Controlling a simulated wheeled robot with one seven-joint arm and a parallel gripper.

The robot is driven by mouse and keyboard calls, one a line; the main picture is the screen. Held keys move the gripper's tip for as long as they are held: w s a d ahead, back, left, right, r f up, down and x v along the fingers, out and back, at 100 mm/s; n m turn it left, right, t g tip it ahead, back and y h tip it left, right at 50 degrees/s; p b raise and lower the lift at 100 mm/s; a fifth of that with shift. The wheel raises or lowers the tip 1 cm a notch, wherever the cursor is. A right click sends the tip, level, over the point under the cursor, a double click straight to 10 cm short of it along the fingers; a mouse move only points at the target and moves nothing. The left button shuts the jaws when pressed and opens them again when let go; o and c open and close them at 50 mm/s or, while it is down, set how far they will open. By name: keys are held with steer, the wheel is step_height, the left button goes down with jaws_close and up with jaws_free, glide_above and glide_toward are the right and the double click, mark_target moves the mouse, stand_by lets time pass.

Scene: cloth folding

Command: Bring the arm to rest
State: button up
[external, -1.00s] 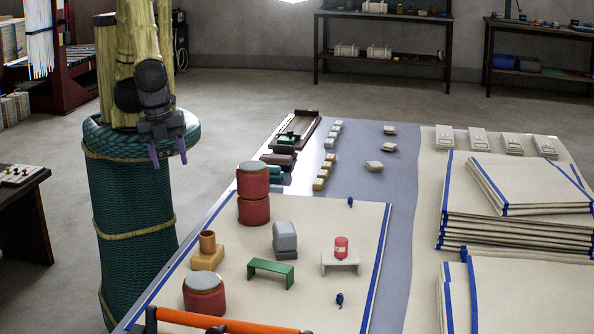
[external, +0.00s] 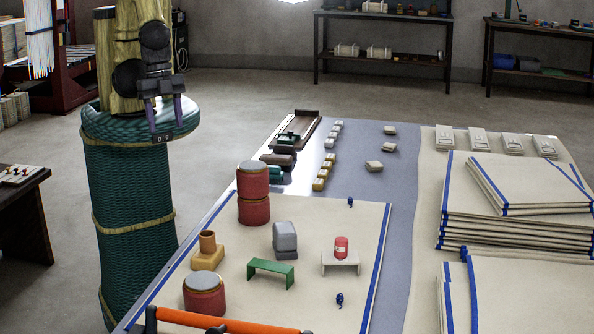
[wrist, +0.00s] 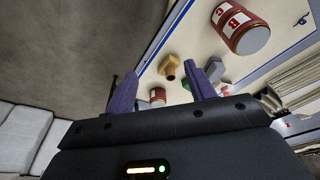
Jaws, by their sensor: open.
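My gripper (external: 164,118) hangs in front of my green, rope-bound column at the left of the external view, fingers pointing down. It is open and empty, and touches nothing. In the wrist view my gripper (wrist: 160,88) shows two purple fingers spread apart. Beyond them are the tabletop with red cans and an ochre block. My arm is folded close against the column, above and left of the table's edge.
The cloth-covered table (external: 362,290) carries stacked red cans (external: 253,193), a grey block (external: 285,240), a green stand (external: 271,270) and an orange bar (external: 228,322). Folded cloths (external: 520,200) are piled at right. A small dark table (external: 22,200) stands at far left. Floor between is clear.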

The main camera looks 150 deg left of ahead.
steer(key=p+v, duration=0.1)
steer(key=v, duration=0.1)
steer(key=w+p+v, duration=0.1)
steer(key=v, duration=0.1)
steer(key=shift+r, duration=0.15)
stand_by(0.9)
